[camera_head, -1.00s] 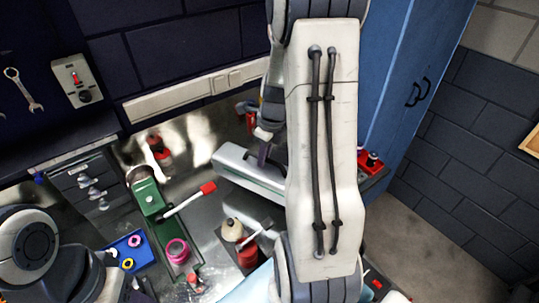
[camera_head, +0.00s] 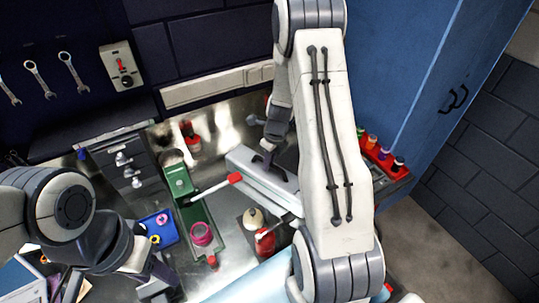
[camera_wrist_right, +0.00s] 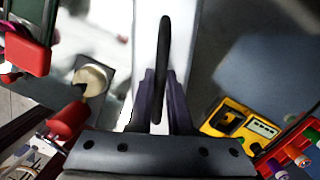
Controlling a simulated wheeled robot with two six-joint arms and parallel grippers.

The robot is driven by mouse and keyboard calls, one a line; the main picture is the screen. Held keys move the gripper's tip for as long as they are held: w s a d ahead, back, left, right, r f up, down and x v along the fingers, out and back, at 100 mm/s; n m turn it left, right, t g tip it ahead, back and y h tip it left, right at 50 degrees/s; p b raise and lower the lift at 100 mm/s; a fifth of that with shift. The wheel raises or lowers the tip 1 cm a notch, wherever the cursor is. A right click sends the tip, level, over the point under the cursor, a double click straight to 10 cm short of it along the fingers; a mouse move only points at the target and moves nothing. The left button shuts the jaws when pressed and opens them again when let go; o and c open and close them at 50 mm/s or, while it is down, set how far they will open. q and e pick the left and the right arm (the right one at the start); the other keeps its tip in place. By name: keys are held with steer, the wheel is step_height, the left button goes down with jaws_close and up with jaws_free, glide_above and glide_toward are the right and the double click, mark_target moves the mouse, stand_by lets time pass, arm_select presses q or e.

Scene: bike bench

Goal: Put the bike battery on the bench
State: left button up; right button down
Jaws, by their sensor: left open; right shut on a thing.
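The bike battery is a long pale grey-white bar (camera_head: 240,158) over the back of the metal bench (camera_head: 228,112), with a black handle on top. In the right wrist view it is the white strip (camera_wrist_right: 146,25), with its dark handle running lengthwise. My right gripper (camera_head: 268,158) is shut on the handle; its fingers clasp it in the wrist view (camera_wrist_right: 164,95). My right forearm hides part of the battery's right side. I cannot tell whether its underside touches the bench.
A green vise (camera_head: 178,182) with a red-ended bar stands left of the battery. A blue tray (camera_head: 160,228), pink roll (camera_head: 202,234), cream-topped bottle (camera_head: 252,217) and red bottle (camera_head: 264,242) stand in front. A yellow device (camera_wrist_right: 240,122) and red rack (camera_head: 378,152) are at the right.

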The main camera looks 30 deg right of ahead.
steer(key=shift+w+f, duration=0.1)
steer(key=c, duration=1.2)
jaws_free()
steer(key=shift+f, duration=0.2)
steer(key=o, duration=0.4)
steer(key=shift+c, duration=0.2)
steer(key=shift+r, duration=0.15)
steer(key=shift+r, duration=0.35)
step_height(320, 180, up, 11)
steer(key=s+b, duration=0.1)
steer(key=shift+s+d, duration=0.35)
steer(key=shift+s, duration=0.05)
